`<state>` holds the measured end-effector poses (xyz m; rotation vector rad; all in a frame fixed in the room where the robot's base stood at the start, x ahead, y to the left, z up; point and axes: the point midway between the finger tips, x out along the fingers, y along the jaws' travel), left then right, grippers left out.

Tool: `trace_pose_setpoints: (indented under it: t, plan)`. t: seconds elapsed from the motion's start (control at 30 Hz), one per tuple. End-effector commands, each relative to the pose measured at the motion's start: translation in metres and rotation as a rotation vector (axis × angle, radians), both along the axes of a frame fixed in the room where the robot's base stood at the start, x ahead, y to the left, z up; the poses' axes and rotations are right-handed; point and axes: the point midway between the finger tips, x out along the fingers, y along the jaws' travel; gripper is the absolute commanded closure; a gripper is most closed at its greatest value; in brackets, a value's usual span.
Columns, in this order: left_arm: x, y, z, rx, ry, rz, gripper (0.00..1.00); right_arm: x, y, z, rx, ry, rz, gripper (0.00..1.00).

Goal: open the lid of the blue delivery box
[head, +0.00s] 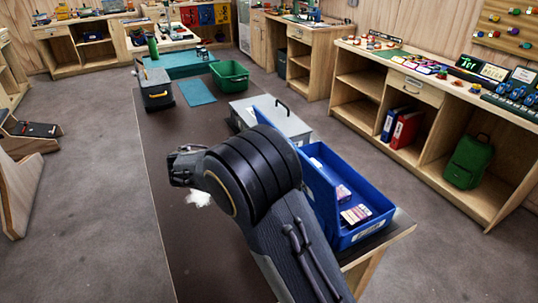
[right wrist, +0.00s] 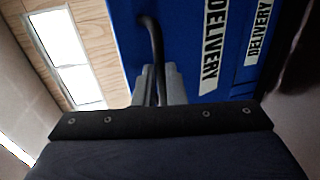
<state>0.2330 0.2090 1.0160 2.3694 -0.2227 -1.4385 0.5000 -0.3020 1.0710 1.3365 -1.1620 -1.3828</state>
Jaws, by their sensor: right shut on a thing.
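The blue delivery box (head: 375,232) stands at the right front of the dark table. Its blue lid (head: 320,190) is raised along the box's left side, so the inside shows, with a few small packets (head: 355,214) in it. In the right wrist view the lid (right wrist: 180,30) carries white DELIVERY labels. My right gripper (right wrist: 158,78) is shut on the lid's black handle (right wrist: 154,45). In the head view my right arm hides part of the lid, and the grip itself cannot be made out. My left gripper is out of view.
A grey box (head: 290,125) with a black handle stands just behind the blue box. A green crate (head: 230,80), a teal mat (head: 197,92) and a dark toolbox (head: 157,92) are farther back. The table's left front is mostly clear, with a white fluffy item (head: 200,199).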

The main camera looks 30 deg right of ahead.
Motion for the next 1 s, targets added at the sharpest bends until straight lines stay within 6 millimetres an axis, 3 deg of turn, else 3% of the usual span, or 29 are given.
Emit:
trace_pose_setpoints:
  t: [0.03, 0.37, 0.4, 0.57, 0.87, 1.0]
  plan:
    - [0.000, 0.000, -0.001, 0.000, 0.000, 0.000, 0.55, -0.002, -0.001, -0.007, 0.011, 0.010, -0.005, 1.00]
    - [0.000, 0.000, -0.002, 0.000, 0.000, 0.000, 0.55, -0.002, -0.002, -0.009, 0.011, 0.014, -0.007, 1.00]
    - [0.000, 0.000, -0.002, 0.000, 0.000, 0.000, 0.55, -0.002, -0.002, -0.009, 0.011, 0.014, -0.007, 0.88]
    - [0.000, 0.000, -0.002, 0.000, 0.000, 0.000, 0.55, -0.002, -0.002, -0.008, 0.008, 0.012, -0.007, 0.67]
    - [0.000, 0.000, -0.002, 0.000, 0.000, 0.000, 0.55, -0.001, 0.001, -0.005, 0.005, 0.007, -0.004, 0.67]
    - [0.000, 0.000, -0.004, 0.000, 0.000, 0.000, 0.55, 0.000, 0.016, -0.003, 0.004, 0.006, -0.001, 0.67]
